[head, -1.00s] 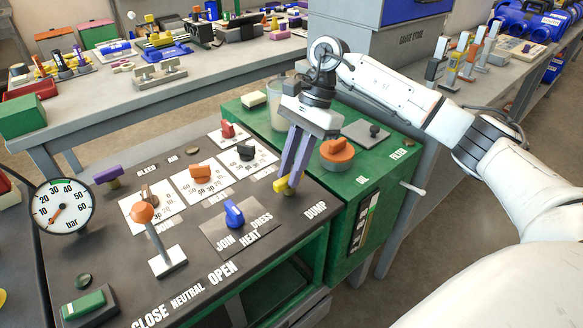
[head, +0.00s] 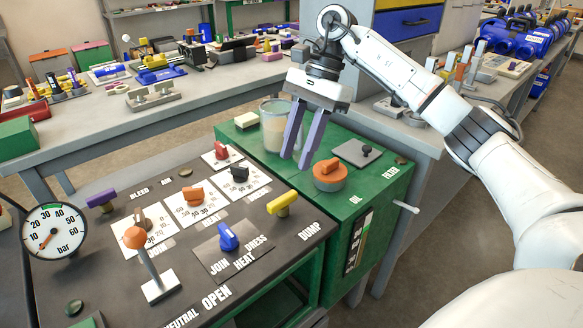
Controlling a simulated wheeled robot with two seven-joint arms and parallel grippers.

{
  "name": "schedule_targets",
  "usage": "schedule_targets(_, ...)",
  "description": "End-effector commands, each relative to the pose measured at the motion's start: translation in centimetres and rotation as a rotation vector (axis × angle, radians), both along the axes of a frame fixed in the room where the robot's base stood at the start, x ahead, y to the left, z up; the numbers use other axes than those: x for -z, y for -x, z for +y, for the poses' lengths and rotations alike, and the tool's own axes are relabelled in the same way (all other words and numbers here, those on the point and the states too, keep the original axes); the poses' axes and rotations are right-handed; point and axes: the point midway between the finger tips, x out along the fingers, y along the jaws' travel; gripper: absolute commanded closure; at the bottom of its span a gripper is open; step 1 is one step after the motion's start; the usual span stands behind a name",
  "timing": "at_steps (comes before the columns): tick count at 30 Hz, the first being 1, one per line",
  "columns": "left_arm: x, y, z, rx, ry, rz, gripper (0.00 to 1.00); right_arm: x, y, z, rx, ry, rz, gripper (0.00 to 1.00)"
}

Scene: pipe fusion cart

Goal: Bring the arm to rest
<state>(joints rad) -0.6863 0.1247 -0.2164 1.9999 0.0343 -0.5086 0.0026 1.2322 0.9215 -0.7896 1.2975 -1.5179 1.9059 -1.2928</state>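My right gripper (head: 301,156) hangs above the green cabinet top, behind the yellow DUMP knob (head: 283,203) and left of the orange-topped cap (head: 331,174). Its two purple fingers point down with a gap between them, and nothing shows between them. It is apart from the yellow knob. My white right arm (head: 400,75) comes in from the right, raised and bent. My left gripper is not in view.
The dark control panel (head: 187,268) holds an orange-ball lever (head: 150,262), a blue knob (head: 228,237), several other knobs and a pressure gauge (head: 53,231). A clear beaker (head: 273,125) stands close behind the gripper. Grey benches with tools stand behind.

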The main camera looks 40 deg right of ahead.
Motion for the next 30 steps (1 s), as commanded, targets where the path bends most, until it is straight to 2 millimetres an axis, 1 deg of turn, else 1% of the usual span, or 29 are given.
schedule_targets(1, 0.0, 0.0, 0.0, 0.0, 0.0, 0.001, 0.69, -0.5, -0.1, -0.2, 0.0, -0.001, -0.001, 0.67)
schedule_targets(4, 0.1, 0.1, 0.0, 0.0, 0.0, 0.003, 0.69, -0.8, 0.0, -0.3, -0.001, 0.0, 0.001, 0.67)
schedule_targets(11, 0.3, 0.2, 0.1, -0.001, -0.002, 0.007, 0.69, -0.9, 0.0, -0.4, -0.001, 0.0, 0.001, 0.67)
schedule_targets(21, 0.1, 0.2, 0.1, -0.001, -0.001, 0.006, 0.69, -1.0, 0.0, -0.3, 0.0, 0.0, 0.001, 0.67)
schedule_targets(23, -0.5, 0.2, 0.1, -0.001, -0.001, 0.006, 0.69, -1.6, 0.0, -0.3, -0.001, 0.0, 0.0, 0.67)
schedule_targets(30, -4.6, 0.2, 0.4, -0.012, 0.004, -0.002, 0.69, -6.1, 0.0, -0.3, 0.0, 0.0, 0.0, 0.67)
